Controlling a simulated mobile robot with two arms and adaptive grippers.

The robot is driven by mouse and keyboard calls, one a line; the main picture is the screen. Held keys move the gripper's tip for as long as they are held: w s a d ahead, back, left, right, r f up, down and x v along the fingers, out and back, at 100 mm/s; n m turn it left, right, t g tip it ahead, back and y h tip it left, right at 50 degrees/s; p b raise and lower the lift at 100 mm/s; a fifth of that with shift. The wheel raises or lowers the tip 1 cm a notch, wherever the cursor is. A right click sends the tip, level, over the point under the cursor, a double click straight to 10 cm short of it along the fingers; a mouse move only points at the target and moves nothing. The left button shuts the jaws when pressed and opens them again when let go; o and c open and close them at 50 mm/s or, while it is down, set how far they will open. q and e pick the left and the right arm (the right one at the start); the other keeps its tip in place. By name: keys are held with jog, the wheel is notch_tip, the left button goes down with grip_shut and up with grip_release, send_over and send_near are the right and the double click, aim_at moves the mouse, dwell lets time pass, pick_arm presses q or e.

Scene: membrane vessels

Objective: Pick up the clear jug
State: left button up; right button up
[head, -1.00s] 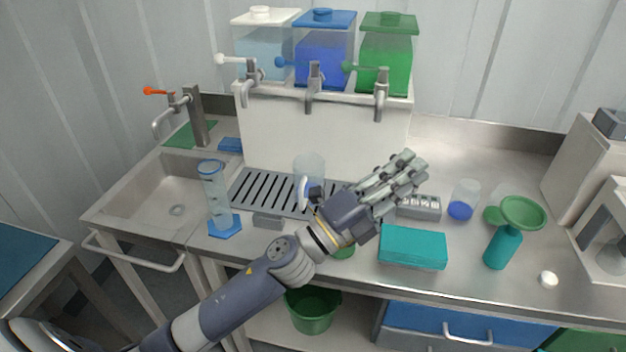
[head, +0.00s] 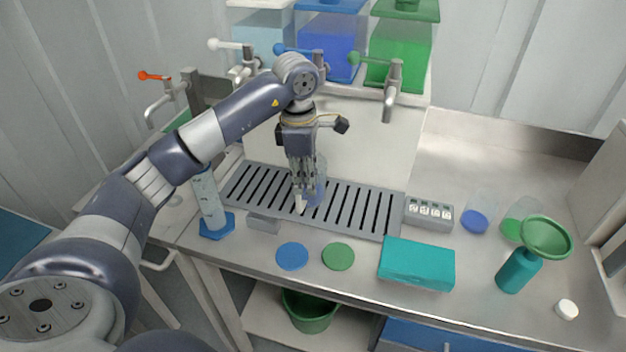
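The clear jug (head: 320,187) stands on the slotted grey drip tray (head: 368,212), below the tanks. My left gripper (head: 303,190) points straight down in front of it, and its fingers overlap the jug in the picture. The gripper hides much of the jug and its handle side. I cannot tell whether the fingers touch the jug or are closed on it. My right gripper is out of view.
A measuring cylinder (head: 209,203) stands left; coasters (head: 292,256), a teal box (head: 416,264), a counter block (head: 429,214), beakers (head: 477,216) and a funnel bottle (head: 519,270) lie in front and right.

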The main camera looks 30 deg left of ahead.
aim_at(300, 209)
pick_arm(q)
jog(key=shift+y, duration=0.4)
jog(key=f, duration=0.1)
jog(key=a+f, duration=0.1)
jog(key=f, duration=0.1)
jog(key=f+p, duration=0.1)
jog(key=shift+s+a+f, duration=0.15)
jog(key=shift+a+f, duration=0.1)
notch_tip(300, 209, down, 5)
jog(key=shift+s+f+p, duration=0.1)
jog(key=shift+f+p, duration=0.05)
jog(key=shift+p, duration=0.95)
jog(key=shift+f, duration=0.25)
grip_shut()
